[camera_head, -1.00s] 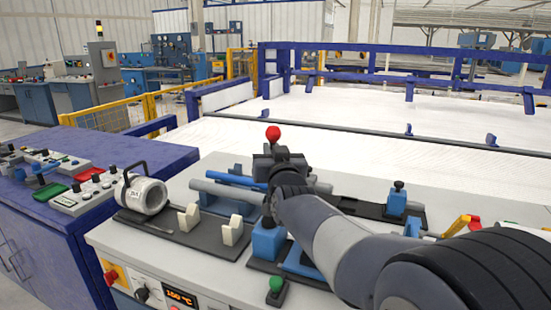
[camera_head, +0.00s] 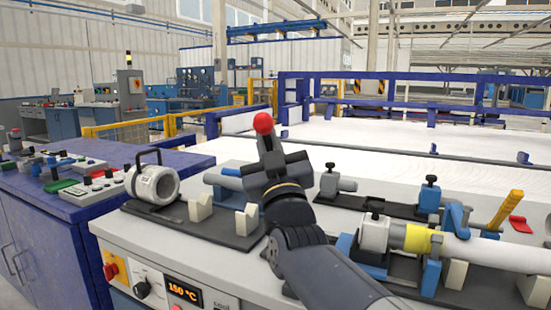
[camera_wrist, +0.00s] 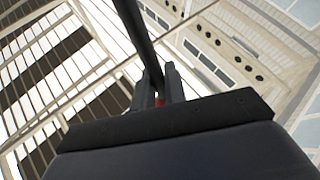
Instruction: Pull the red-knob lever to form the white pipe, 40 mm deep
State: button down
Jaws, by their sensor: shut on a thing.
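The red knob (camera_head: 263,123) of the lever stands above my gripper (camera_head: 267,150) in the head view. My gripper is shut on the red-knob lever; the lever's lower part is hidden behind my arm. In the wrist view, a dark bar (camera_wrist: 138,35) runs down to the fingers of my gripper (camera_wrist: 160,88), and a small bit of red shows between them. The white pipe (camera_head: 490,252) lies at the right of the bench, with a yellow band (camera_head: 416,239) near its left end. That end meets a pale grey collar (camera_head: 375,233).
A grey-white cylinder with a black handle (camera_head: 155,184) sits at the bench's left. Cream V-blocks (camera_head: 201,207) stand nearby. Blue clamps (camera_head: 429,197) and a yellow lever (camera_head: 505,210) crowd the right. A control panel reads 150 °C (camera_head: 184,291). A blue cabinet (camera_head: 60,215) adjoins the left.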

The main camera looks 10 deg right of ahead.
jog(key=shift+s+a+f+n+t+y+b, duration=0.4)
jog(key=shift+s+a+f+n+y+b, duration=0.3)
jog(key=shift+b, duration=0.7)
jog(key=shift+s+f, duration=0.15)
jog(key=c, duration=1.5)
grip_release()
jog(key=shift+s+r, duration=0.1)
jog(key=shift+r, duration=0.1)
jog(key=shift+d+f, duration=0.1)
